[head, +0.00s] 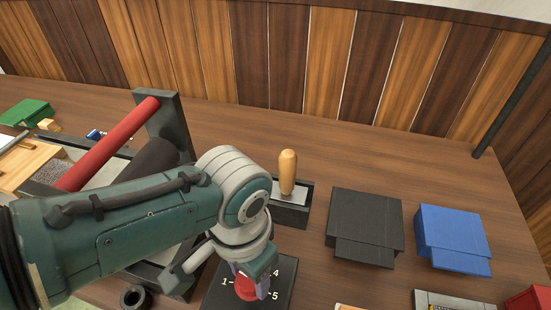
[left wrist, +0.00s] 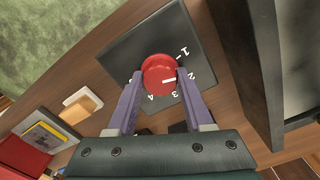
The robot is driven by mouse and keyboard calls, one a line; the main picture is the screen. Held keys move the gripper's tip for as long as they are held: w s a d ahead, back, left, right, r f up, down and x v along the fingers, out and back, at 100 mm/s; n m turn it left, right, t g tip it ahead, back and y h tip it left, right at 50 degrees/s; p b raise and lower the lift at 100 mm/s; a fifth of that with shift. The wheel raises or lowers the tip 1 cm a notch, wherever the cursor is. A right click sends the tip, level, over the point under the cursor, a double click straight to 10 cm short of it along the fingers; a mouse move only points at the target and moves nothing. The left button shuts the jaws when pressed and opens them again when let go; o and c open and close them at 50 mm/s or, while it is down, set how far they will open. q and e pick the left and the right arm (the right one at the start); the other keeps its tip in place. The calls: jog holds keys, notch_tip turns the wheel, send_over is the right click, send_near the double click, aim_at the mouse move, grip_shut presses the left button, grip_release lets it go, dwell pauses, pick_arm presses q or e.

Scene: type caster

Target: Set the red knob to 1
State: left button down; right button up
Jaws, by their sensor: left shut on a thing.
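The red knob (head: 246,289) sits on a dark dial plate (head: 285,273) with white numbers, low in the head view. My left gripper (head: 254,282) is over it, shut on the knob with one purple finger on each side. In the left wrist view my left gripper (left wrist: 158,80) grips the red knob (left wrist: 157,66) on the dial plate (left wrist: 135,48). The knob's white mark points right, between the 1 and the 3. My right gripper is not in view.
A wooden-handled stamp (head: 288,172) stands in a dark holder behind the dial. A black pad (head: 365,222) and a blue pad (head: 452,235) lie to the right. A press with a red bar (head: 108,144) stands at the left, behind my arm.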

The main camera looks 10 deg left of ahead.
pick_arm(q)
jog(key=n+p, duration=0.1)
jog(key=n, duration=0.3)
jog(key=shift+d+n, duration=0.1)
jog(key=shift+n, duration=0.3)
dwell(0.4)
jog(key=shift+c, duration=1.5)
grip_release()
notch_tip(320, 180, up, 9)
jog(key=p, duration=0.5)
jog(key=shift+r, duration=0.1)
jog(key=shift+r+p, duration=0.3)
jog(key=shift+r, duration=0.1)
